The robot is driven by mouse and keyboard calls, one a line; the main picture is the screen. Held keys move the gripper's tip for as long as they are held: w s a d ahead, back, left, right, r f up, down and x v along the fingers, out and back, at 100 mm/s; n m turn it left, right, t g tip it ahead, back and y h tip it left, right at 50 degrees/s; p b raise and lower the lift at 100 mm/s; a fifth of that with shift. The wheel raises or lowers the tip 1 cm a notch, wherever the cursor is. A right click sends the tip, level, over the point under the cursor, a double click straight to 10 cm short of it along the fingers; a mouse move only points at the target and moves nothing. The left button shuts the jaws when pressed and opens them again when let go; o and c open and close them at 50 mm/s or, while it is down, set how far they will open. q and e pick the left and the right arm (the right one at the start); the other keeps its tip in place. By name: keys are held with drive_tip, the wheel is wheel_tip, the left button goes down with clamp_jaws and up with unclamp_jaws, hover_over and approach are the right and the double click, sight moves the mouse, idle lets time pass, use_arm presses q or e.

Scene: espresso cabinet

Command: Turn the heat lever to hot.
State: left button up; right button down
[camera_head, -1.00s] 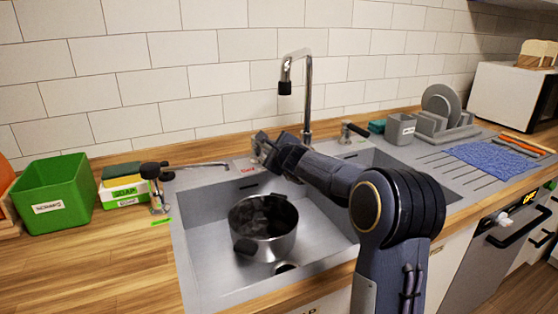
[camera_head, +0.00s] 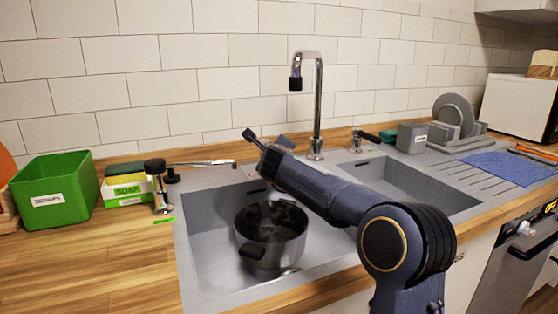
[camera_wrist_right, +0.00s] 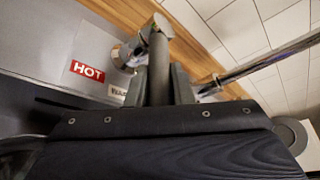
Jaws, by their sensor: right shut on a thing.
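The heat lever (camera_wrist_right: 158,70) is a dark bar in the right wrist view, with a chrome mount (camera_wrist_right: 122,55) beside it. My right gripper (camera_wrist_right: 158,88) is shut on the lever, with one finger on each side of it. A red HOT label (camera_wrist_right: 88,71) lies to the left of the lever, and a white label (camera_wrist_right: 117,92) is partly hidden by a finger. In the head view my right gripper (camera_head: 264,142) is at the back edge of the sink, left of the tall tap. The lever cannot be made out clearly there. My left gripper is out of view.
A dark pot (camera_head: 271,240) stands in the left basin (camera_head: 208,270) below my arm. The tall chrome tap (camera_head: 318,100) rises close by on the right. Another black-handled lever (camera_head: 365,136) is right of the tap.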

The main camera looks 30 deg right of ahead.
drive_tip(key=shift+w+a+m+g+h, duration=0.1)
drive_tip(key=shift+a+m+g+h, duration=0.5)
drive_tip(key=shift+m+h, duration=0.4)
drive_tip(key=shift+f, duration=0.1)
drive_tip(key=c, duration=1.3)
unclamp_jaws()
drive_tip(key=shift+v, duration=3.9)
